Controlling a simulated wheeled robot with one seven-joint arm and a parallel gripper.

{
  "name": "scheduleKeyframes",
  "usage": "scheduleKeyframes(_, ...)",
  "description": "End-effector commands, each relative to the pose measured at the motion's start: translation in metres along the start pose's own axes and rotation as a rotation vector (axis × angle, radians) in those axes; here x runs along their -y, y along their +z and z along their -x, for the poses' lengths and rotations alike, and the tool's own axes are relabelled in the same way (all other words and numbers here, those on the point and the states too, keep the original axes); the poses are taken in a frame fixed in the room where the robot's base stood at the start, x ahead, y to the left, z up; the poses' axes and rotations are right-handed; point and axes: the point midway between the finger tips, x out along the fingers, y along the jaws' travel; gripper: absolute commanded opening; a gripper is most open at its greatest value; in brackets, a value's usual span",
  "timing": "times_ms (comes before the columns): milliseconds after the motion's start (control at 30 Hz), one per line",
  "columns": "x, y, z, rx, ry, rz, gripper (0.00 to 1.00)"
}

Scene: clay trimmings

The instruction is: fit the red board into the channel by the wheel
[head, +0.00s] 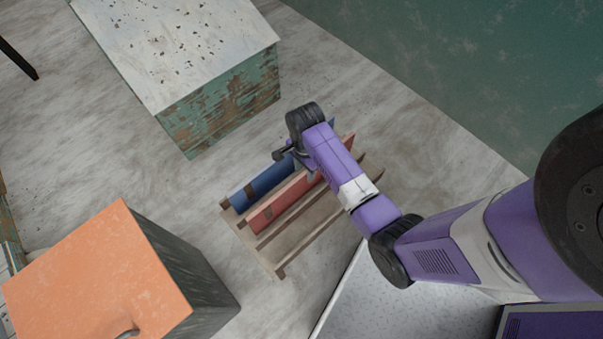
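A red board (272,213) stands on edge in a slatted wooden rack (275,264) on the floor. My forearm crosses over the rack and hides part of the board; more red shows at the arm's upper right side. My gripper (284,154) shows only as a small dark shape at the far end of the arm, near the upper end of the blue piece. I cannot tell whether its fingers are open or shut, or whether they touch anything. I cannot make out a wheel or a channel by it.
A blue piece (260,186) lies in the rack beside the red board. A teal box with a speckled pale top (190,45) stands beyond the rack. An orange-topped cabinet (100,280) stands at lower left. Grey floor (80,140) is open between them.

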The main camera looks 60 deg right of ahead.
Motion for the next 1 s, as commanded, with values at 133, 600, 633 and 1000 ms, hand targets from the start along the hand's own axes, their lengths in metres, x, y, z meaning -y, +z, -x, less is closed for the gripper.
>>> scheduleKeyframes(133, 0.000, 0.000, -0.015, 0.000, 0.001, 0.000, 0.40)
scheduleKeyframes(600, 0.004, -0.002, -0.071, 0.000, -0.001, 0.002, 0.40)
scheduleKeyframes(633, 0.004, -0.002, -0.073, 0.000, -0.002, 0.002, 0.40)
scheduleKeyframes(1000, 0.004, -0.002, -0.075, 0.000, -0.004, 0.002, 0.24)
